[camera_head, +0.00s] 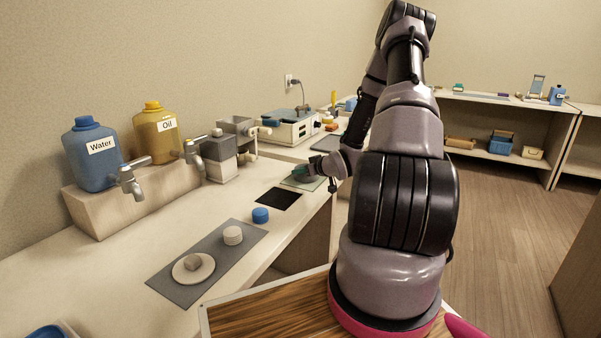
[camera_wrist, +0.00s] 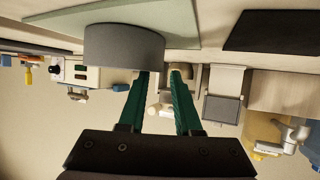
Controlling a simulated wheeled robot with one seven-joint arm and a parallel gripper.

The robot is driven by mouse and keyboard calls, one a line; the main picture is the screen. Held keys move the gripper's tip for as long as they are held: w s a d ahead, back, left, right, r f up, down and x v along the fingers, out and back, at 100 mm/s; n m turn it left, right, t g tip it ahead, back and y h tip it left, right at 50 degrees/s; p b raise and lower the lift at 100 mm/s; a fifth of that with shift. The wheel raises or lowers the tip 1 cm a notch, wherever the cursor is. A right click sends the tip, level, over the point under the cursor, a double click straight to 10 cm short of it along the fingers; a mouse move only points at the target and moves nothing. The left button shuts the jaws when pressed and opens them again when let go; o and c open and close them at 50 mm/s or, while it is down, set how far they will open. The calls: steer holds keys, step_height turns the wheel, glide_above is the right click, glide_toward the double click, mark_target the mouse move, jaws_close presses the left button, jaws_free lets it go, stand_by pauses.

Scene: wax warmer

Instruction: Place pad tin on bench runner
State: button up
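A round grey tin (camera_wrist: 124,48), which I take for the pad tin, shows large in the wrist view, which is upside down. It appears to stand on a pale green mat (camera_wrist: 185,22). My gripper (camera_wrist: 162,72) has two teal fingers with a clear gap between them. The left fingertip meets or overlaps the tin's right edge, and the right one is just beside it; contact is unclear. In the head view my gripper (camera_head: 306,171) is low over the green mat, and the tin is hard to make out. A long grey mat (camera_head: 213,255), likely the bench runner, lies nearer on the bench.
The grey mat carries a white dish (camera_head: 194,268) and stacked white pads (camera_head: 233,235). A blue round tin (camera_head: 261,215) stands beside it. A black mat (camera_head: 279,198) lies bare. Water (camera_head: 92,154) and oil (camera_head: 156,132) jugs with taps line the wall.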

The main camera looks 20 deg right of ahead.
steer(key=v, duration=1.1)
steer(key=s+a+r+m+g+h, duration=0.1)
steer(key=s+r+m+g+h, duration=0.15)
steer(key=r, duration=0.75)
steer(key=s+a+r+m+g+h, duration=0.1)
steer(key=s+a+r+g+h, duration=0.15)
steer(key=r, duration=0.65)
steer(key=s+a+r+m+y, duration=0.2)
steer(key=s+a+r, duration=0.4)
steer(key=s, duration=0.4)
steer(key=s+a+r+m+y, duration=0.1)
steer(key=s+a+r+m, duration=0.1)
steer(key=s+a+r, duration=0.5)
steer(key=s+a, duration=0.1)
steer(key=s, duration=0.2)
steer(key=shift+s+a+g+y, duration=0.3)
steer(key=shift+a+y, duration=0.05)
steer(key=shift+y, duration=0.05)
